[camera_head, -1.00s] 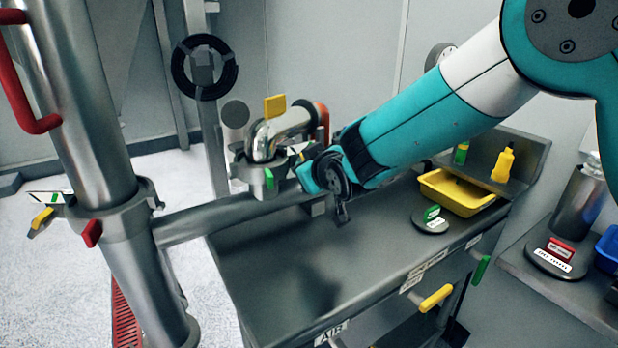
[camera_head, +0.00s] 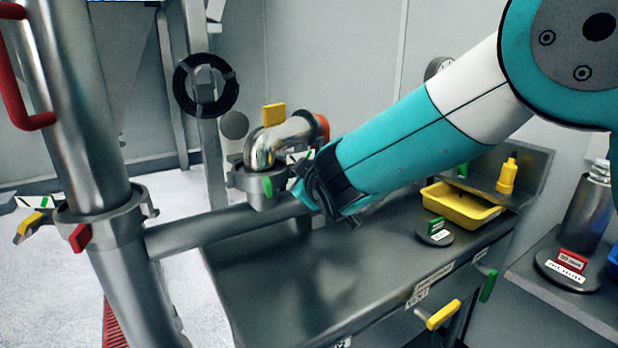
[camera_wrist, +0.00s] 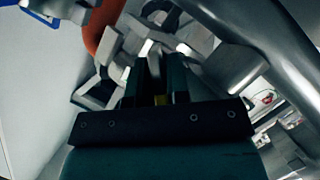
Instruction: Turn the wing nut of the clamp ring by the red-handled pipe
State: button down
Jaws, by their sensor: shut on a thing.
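A thick grey pipe with a red handle (camera_head: 30,118) stands at the left in the head view. A clamp ring (camera_head: 112,222) with a red tab is around it. A second clamp ring (camera_head: 240,181) with a green tab sits under a shiny pipe elbow (camera_head: 262,150). My gripper (camera_wrist: 155,62) is beside this second ring, with its fingers hidden behind my wrist in the head view. In the wrist view the fingers are close together on a small grey piece, which looks like the wing nut (camera_wrist: 149,48). Its edges are hard to make out.
A grey bench (camera_head: 240,290) runs below my arm, with a yellow tray (camera_head: 432,194), a yellow bottle (camera_head: 507,176) and a dark disc (camera_head: 433,237) on it. A horizontal pipe (camera_head: 200,234) crosses left of my gripper. An orange-red ring (camera_wrist: 98,28) is close in the wrist view.

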jog(key=c, duration=1.2)
grip_release()
jog(key=b+v, duration=0.2)
jog(key=v, duration=1.5)
jog(key=shift+s+d, duration=0.1)
jog(key=shift+s, duration=0.1)
